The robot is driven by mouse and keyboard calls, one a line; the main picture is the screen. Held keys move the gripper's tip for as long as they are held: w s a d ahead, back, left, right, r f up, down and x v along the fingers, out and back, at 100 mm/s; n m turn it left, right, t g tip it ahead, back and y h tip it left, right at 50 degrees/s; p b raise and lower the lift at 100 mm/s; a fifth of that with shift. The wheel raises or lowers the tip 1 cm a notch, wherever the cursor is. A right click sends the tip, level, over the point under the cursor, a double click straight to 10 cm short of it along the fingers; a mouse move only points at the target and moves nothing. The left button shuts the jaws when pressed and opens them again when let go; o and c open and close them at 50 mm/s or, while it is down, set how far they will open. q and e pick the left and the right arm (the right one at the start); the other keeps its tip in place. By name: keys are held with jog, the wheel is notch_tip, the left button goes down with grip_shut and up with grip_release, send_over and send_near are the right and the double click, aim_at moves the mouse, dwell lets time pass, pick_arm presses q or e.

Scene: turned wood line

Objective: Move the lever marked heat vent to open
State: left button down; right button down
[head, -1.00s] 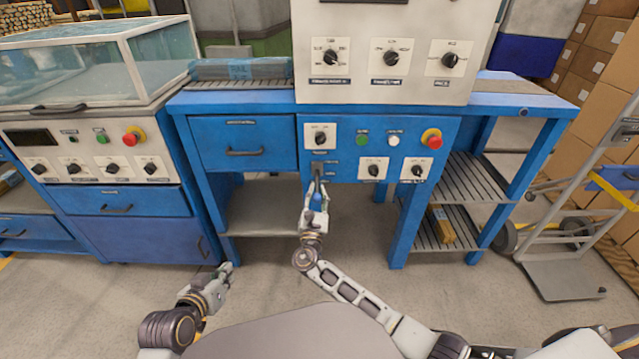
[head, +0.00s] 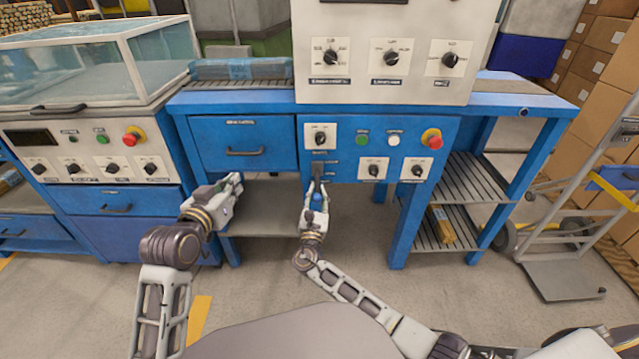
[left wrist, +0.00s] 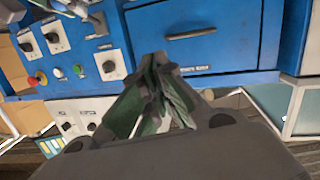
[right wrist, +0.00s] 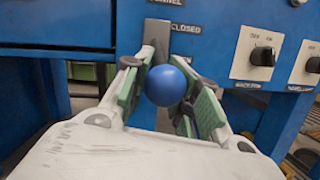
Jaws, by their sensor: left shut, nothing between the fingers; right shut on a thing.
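My right gripper (head: 318,186) is shut on the knob, with a finger on each side, also in the right wrist view (right wrist: 168,88). In the head view the lever's lettering is too small to read. My left gripper (head: 238,181) is shut and empty, in front of the bench below the drawer; its fingers meet in the left wrist view (left wrist: 158,75).
A drawer (head: 245,145) is left of the lever. Above and right of it are a rotary switch (head: 320,138), push buttons, a red stop button (head: 432,140) and more switches. A glass-topped machine (head: 95,140) stands left, a hand truck (head: 570,230) right.

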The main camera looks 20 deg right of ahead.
jog(key=shift+w+d+r, duration=0.1)
jog(key=shift+d+r, duration=0.1)
jog(key=shift+r, duration=0.05)
pick_arm(q)
jog(key=w+d+r+m+t+h, duration=0.1)
jog(key=d+r+m+h, duration=0.1)
jog(key=d+r, duration=0.6)
jog(key=w+d+r+m+h, duration=0.1)
jog(key=d+r+m+h, duration=0.15)
jog(key=r, duration=0.85)
jog(key=s+d+r+m+g, duration=0.1)
jog(key=d+r+m, duration=0.1)
jog(key=d+r, duration=0.35)
jog(key=s+d+r+m+g, duration=0.1)
jog(key=d+r+m, duration=0.15)
jog(key=d, duration=0.55)
jog(key=w+d+f+n+g+y, duration=0.1)
jog(key=d+f+g+y, duration=0.15)
jog(key=d+f, duration=0.6)
jog(key=w+a+f+n+g+y, duration=0.1)
jog(key=a+f+n+y, duration=0.2)
jog(key=f, duration=0.5)
jog(key=w+a+f+n+g+y, duration=0.1)
jog(key=a+f+n+y, duration=0.3)
jog(key=f, duration=0.5)
jog(key=shift+a+g+y, duration=0.3)
jog(key=shift+a+g, duration=0.25)
jog(key=shift+a, duration=0.2)
jog(key=shift+f, duration=0.1)
